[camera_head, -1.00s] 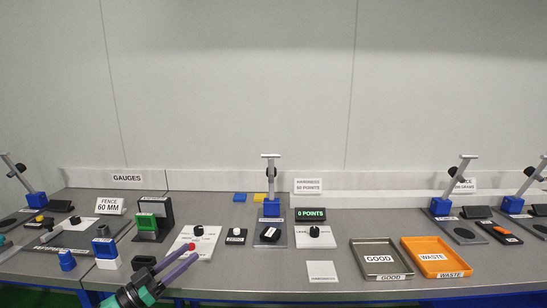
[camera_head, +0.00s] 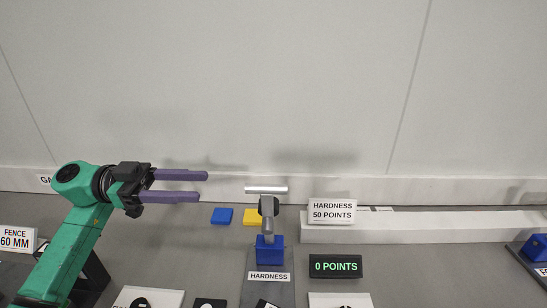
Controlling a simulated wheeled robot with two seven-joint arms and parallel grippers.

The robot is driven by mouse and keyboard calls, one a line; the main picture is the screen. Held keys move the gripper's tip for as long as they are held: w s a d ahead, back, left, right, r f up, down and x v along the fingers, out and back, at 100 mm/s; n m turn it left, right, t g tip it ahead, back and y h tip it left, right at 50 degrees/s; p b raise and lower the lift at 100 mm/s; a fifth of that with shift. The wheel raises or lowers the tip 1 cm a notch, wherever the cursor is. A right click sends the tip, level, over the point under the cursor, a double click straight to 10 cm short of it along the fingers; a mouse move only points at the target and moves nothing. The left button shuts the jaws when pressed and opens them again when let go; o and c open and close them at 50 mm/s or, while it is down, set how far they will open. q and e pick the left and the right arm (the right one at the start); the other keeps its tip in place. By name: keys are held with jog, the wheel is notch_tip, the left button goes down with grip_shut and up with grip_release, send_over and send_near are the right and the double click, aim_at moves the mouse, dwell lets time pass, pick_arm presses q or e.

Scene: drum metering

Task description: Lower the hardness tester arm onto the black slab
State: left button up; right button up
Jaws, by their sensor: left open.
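The hardness tester stands right of centre, with a blue block (camera_head: 270,250) on a grey base plate (camera_head: 287,292). Its arm (camera_head: 267,207) is raised, with a pale crossbar handle (camera_head: 266,190) at the top. A dark piece, likely the black slab (camera_head: 267,303), shows at the bottom edge, mostly cut off. My left gripper (camera_head: 203,186) is open and empty, its two purple fingers pointing right towards the crossbar. A gap remains between the fingertips and the bar's left end in the picture. My right gripper is out of view.
A display (camera_head: 335,266) reads 0 POINTS, and a sign (camera_head: 332,211) reads HARDNESS 50 POINTS. A blue piece (camera_head: 221,216) and a yellow piece (camera_head: 254,217) lie behind the tester. A white ledge (camera_head: 430,226) runs along the back right.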

pick_arm(q)
jog(key=p, duration=0.2)
send_near(271, 185)
jog(key=d, duration=0.3)
jog(key=d+p, duration=0.1)
jog(key=d, duration=0.2)
jog(key=d+p, duration=0.1)
jog(key=d, duration=0.2)
jog(key=shift+d+f, duration=0.25)
jog(key=shift+d, duration=0.25)
jog(key=shift+f, duration=0.1)
jog(key=c, duration=0.7)
grip_shut()
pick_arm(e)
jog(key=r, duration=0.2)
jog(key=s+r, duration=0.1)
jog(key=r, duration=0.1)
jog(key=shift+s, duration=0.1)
